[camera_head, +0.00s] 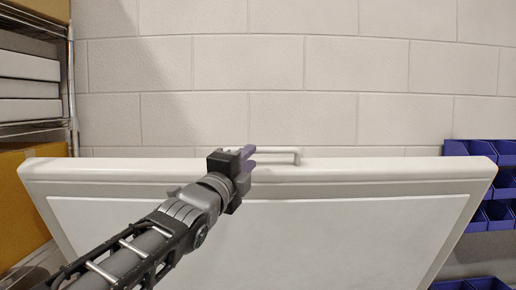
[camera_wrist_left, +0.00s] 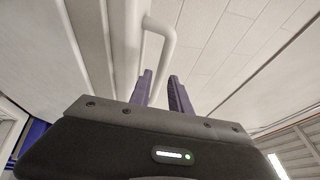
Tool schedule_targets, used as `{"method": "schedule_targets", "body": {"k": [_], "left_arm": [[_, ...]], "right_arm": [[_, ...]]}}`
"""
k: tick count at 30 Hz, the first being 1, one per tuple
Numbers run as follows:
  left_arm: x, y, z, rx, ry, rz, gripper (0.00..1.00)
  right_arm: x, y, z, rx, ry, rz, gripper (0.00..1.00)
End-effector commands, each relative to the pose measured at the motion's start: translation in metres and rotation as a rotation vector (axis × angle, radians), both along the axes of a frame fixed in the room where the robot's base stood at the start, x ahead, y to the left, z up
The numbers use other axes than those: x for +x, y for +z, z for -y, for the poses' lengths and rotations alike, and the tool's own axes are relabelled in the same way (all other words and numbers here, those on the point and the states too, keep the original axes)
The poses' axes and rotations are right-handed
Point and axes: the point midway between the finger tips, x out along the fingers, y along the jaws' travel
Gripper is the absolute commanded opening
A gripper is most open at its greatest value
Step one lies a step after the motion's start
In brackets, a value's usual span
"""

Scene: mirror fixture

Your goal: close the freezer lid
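The freezer lid (camera_head: 270,235) stands raised in front of the wall, its pale inner panel facing me. A light bar handle (camera_head: 297,158) sticks out beyond the lid's top edge. My left gripper (camera_head: 250,158) is at that top edge, at the left part of the handle. In the left wrist view the handle (camera_wrist_left: 168,40) runs down towards the gap between the purple fingers (camera_wrist_left: 161,85). The fingers are apart, so the gripper is open; I cannot tell whether they touch the handle. The lid (camera_wrist_left: 35,50) also fills the left of that view. My right gripper is not in view.
A wire shelf (camera_head: 72,75) with white boxes (camera_head: 28,88) and a yellow-brown box (camera_head: 22,205) stands at the left. Blue bins (camera_head: 490,185) are at the right. A pale block wall (camera_head: 300,65) is behind the lid.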

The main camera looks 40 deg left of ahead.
Motion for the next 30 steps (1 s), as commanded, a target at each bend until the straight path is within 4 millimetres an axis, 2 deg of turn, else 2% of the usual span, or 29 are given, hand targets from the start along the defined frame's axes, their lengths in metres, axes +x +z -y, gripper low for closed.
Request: {"method": "schedule_targets", "body": {"k": [6,12,22,30], "left_arm": [[0.033,0.009,-0.010,-0.001,0.002,-0.004,0.23],[0.055,0.014,-0.015,-0.001,0.002,-0.003,0.23],[0.059,0.013,-0.016,-0.001,0.002,-0.001,0.23],[0.059,0.012,-0.016,-0.001,0.001,-0.003,0.02]], "right_arm": [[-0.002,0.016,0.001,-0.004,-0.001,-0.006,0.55],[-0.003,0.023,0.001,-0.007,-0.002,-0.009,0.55],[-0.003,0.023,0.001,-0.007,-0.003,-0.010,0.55],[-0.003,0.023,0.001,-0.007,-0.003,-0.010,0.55]]}}
